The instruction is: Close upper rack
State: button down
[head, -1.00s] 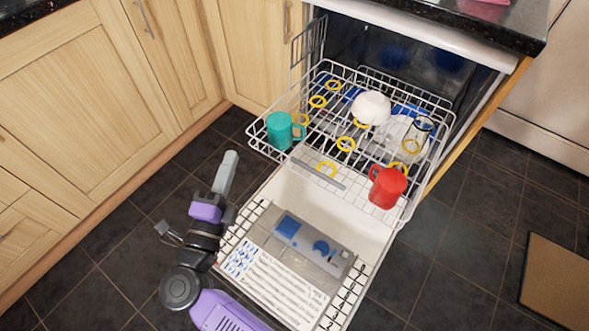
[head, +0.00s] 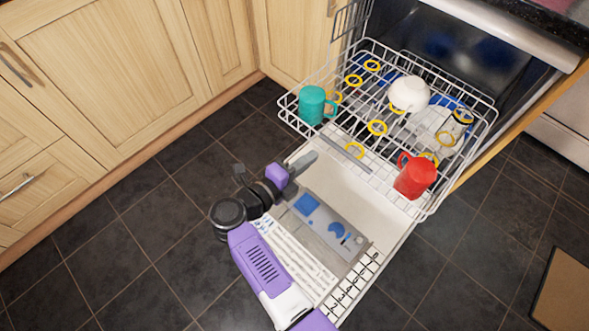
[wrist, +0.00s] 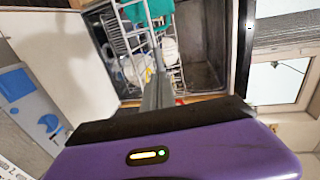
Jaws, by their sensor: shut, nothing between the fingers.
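The upper rack (head: 365,166) is a white wire rack pulled out of the dishwasher. It holds a teal mug (head: 313,105) at its left corner, a red mug (head: 415,178) at its front right, a white bowl (head: 409,94) and a glass (head: 456,127). My gripper (head: 309,160) is shut and empty, just in front of the rack's front left side and above the open door; I cannot tell whether it touches the rack. In the wrist view the shut fingers (wrist: 157,90) point toward the rack and overlap the teal mug (wrist: 138,12).
The open dishwasher door (head: 392,226) lies flat below the rack, with a detergent panel (head: 320,225) on it. Wooden cabinets (head: 120,80) stand at the left. Dark floor tiles (head: 130,240) are clear on the left, and a brown mat (head: 566,290) lies at the right.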

jog(key=shift+b+x, duration=0.5)
jog(key=shift+x, duration=2.15)
jog(key=shift+w+d, duration=0.1)
